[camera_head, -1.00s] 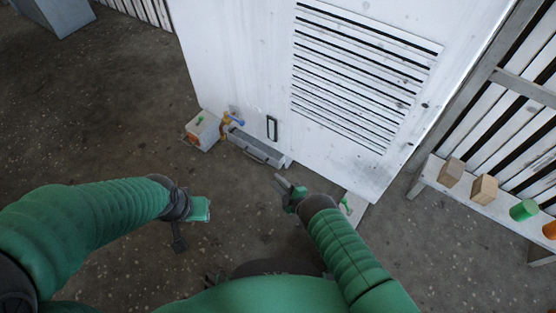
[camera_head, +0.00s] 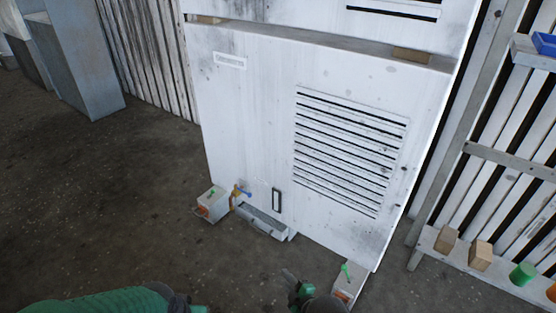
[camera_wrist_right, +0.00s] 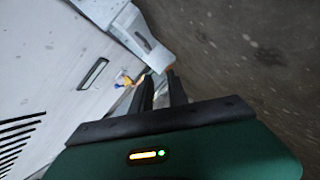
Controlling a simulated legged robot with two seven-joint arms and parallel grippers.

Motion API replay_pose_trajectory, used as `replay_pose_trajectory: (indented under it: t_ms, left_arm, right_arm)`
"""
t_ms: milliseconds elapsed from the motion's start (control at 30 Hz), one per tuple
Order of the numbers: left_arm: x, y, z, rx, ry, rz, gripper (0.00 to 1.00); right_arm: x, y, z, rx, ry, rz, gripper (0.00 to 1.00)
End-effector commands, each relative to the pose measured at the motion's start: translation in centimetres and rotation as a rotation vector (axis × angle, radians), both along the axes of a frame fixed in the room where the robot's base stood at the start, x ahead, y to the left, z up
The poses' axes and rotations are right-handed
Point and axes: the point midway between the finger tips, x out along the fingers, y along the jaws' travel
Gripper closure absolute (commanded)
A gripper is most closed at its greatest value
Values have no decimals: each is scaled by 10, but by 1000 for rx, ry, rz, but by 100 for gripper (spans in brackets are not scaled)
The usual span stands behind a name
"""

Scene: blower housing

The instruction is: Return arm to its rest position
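My right gripper (camera_head: 290,277) shows at the bottom middle of the head view, in front of the white blower housing (camera_head: 250,120). In the right wrist view its two dark fingers (camera_wrist_right: 163,92) stand apart with a gap between them, and nothing is held. My left arm (camera_head: 100,301) lies along the bottom left edge of the head view. Only its wrist and a sliver of the left gripper (camera_head: 199,309) show; its fingers are cut off by the frame.
A grey tray (camera_head: 262,222) sits at the housing's foot, with white boxes (camera_head: 212,204) and (camera_head: 350,282) on either side. A white bench (camera_head: 480,265) at right carries wooden blocks and a green cylinder (camera_head: 523,273).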

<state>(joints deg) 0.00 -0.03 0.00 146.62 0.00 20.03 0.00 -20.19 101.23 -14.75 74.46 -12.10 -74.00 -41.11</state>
Motion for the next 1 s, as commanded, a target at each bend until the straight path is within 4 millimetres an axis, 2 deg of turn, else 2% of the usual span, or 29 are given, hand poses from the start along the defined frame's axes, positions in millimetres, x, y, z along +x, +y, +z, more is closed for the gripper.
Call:
replay_pose_trajectory:
  t_ms: [167, 367, 467, 567, 667, 700, 767, 800, 900, 1000]
  left_arm:
    - [-1, 0, 11, 0, 2, 0, 67]
    - [-1, 0, 26, 0, 2, 0, 67]
    - [-1, 0, 36, 0, 2, 0, 67]
    - [-1, 0, 50, 0, 2, 0, 67]
    - [-1, 0, 68, 0, 2, 0, 67]
    - [-1, 0, 75, 0, 2, 0, 67]
    - [-1, 0, 86, 0, 2, 0, 67]
    - [-1, 0, 91, 0, 2, 0, 67]
    - [-1, 0, 104, 0, 2, 0, 67]
    - [-1, 0, 113, 0, 2, 0, 67]
  right_arm:
    - [23, -19, 34, 9, 71, -98, 80]
    - [46, -51, 89, 42, 196, -256, 80]
    - [51, -72, 124, 74, 280, -355, 80]
    - [46, -97, 171, 122, 388, -478, 80]
    - [22, -123, 233, 196, 532, -628, 80]
    - [5, -133, 258, 231, 600, -691, 80]
    - [-26, -146, 292, 278, 699, -780, 80]
    - [-49, -151, 312, 308, 762, -834, 80]
    - [-106, -161, 351, 362, 897, -946, 80]
    - [-159, -166, 379, 400, 1003, -1037, 80]
